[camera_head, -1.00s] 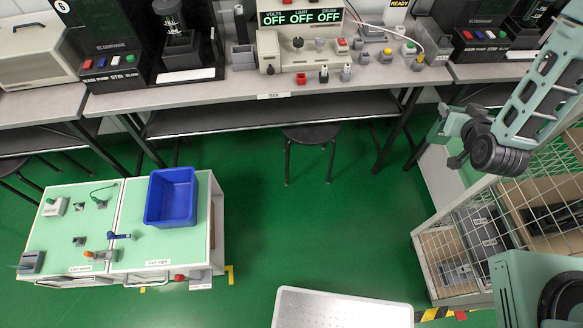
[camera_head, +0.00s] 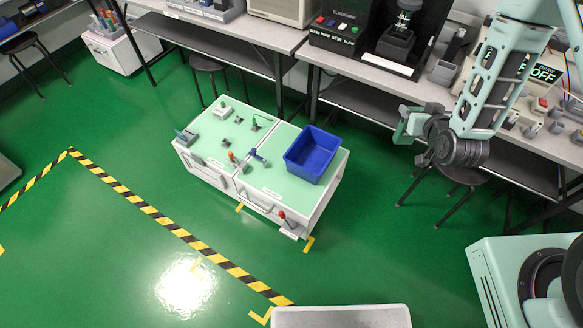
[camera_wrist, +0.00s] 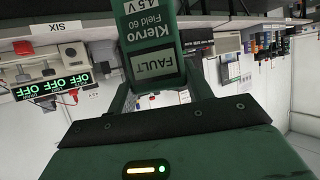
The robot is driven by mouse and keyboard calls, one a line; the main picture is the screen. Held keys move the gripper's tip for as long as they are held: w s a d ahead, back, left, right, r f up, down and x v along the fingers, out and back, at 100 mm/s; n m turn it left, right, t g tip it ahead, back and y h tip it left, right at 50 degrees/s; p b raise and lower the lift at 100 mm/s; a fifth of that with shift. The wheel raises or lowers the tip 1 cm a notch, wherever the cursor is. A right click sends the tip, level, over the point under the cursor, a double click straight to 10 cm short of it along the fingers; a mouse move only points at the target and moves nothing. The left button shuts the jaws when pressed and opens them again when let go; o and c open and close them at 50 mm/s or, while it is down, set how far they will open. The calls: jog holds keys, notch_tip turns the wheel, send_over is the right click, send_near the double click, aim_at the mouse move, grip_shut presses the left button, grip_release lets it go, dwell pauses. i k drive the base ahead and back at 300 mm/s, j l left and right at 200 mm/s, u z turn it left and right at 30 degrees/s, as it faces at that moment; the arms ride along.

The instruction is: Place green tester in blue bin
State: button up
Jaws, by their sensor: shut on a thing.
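The green tester (camera_wrist: 152,40) is in the wrist view, with white lettering reading Klervo Field 60, 4.5 V, and a pale FAULT panel. My gripper (camera_wrist: 160,88) is shut on it, one finger on each side. In the head view my gripper (camera_head: 408,124) hangs in the air at the right; the tester is hard to tell apart from it there. The blue bin (camera_head: 312,155) stands upright on the right part of the mint-topped cart (camera_head: 283,187). Its visible inside looks empty. My gripper is to the right of the bin, apart from it.
Small devices, including a blue-handled one (camera_head: 258,156), are left of the bin on the cart. A long bench (camera_head: 395,90) with instruments runs behind, with a stool (camera_head: 455,178) by it. Green floor is open in front and left of the cart.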

aim_at(312, 162)
jog(key=i+l+u, duration=0.5)
jog(key=l, duration=0.2)
jog(key=i+l+u, duration=0.25)
jog(key=l, duration=0.15)
jog(key=k, duration=0.1)
